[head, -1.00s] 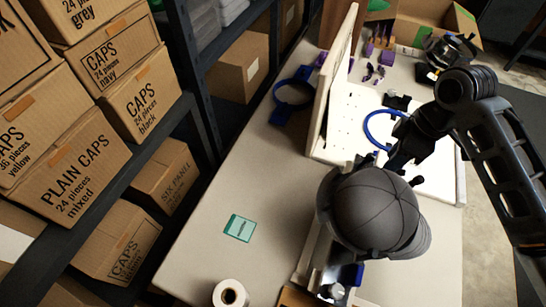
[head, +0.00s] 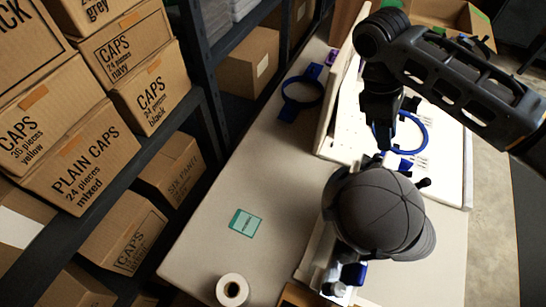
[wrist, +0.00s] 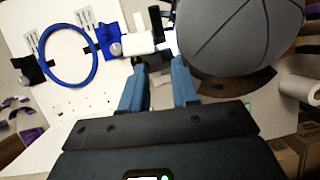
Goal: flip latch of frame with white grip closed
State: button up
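A blue ring frame (head: 421,126) lies on the white pegboard panel behind the grey cap. In the wrist view the blue ring (wrist: 93,60) is at upper left. A blue block with a round metal knob (wrist: 114,49) joins it to a white block (wrist: 136,38), which seems to be the white grip. A small black upright piece (wrist: 156,23), perhaps the latch, stands at the white block's right end. My gripper (wrist: 158,88) is open and empty, its blue fingers just short of these parts. In the head view my gripper (head: 384,150) hides part of the area.
The grey cap (head: 375,212) sits close beside my gripper, on the right in the wrist view (wrist: 238,35). Another blue ring frame (head: 302,92) lies left of the upright board. A green card (head: 245,223) and white roll (head: 231,290) lie on the table. Shelves with boxes stand left.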

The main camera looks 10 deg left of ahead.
jog(key=s+a+f+y, duration=0.1)
jog(key=s+a+y, duration=0.1)
jog(key=a, duration=0.5)
jog(key=s+a+f+t+y, duration=0.1)
jog(key=s+a+f+y, duration=0.1)
jog(key=a, duration=0.6)
jog(key=s+a+f+t+y+b, duration=0.1)
jog(key=a+y, duration=0.3)
jog(key=a, duration=0.4)
jog(key=shift+s+f+m, duration=0.3)
jog(key=shift+s+f, duration=0.2)
jog(key=shift+f, duration=0.15)
jog(key=shift+a, duration=0.15)
